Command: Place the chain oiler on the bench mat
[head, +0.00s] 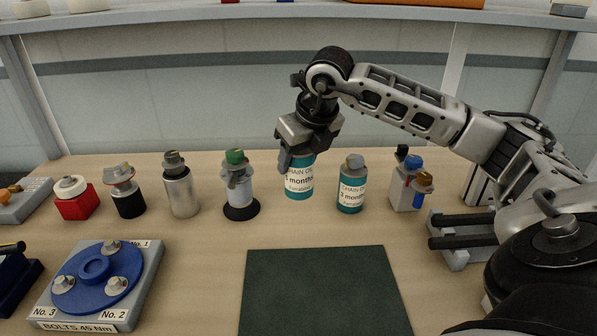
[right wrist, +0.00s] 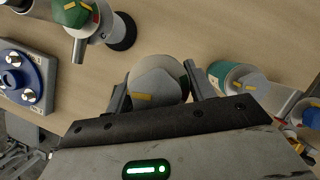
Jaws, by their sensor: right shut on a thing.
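A teal chain oiler (head: 299,181) with a white label reading "CHAIN OIL" and "months" is in my right gripper (head: 297,150). Its lower edge seems a little above the bench, level with the row of bottles. In the right wrist view its grey cap (right wrist: 157,88) sits between the two fingers of the right gripper (right wrist: 158,95). A second teal chain oiler (head: 351,193), labelled "3 months", stands upright just to the right; it also shows in the right wrist view (right wrist: 232,78). The dark green bench mat (head: 325,290) lies empty at the front. My left gripper is not in view.
Left of the held oiler stand a green-topped bottle (head: 238,185), a grey bottle (head: 180,188), a black-based bottle (head: 127,195) and a red-based one (head: 75,200). A blue bolt turntable (head: 95,272) lies front left. A grey rack (head: 458,240) is right of the mat.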

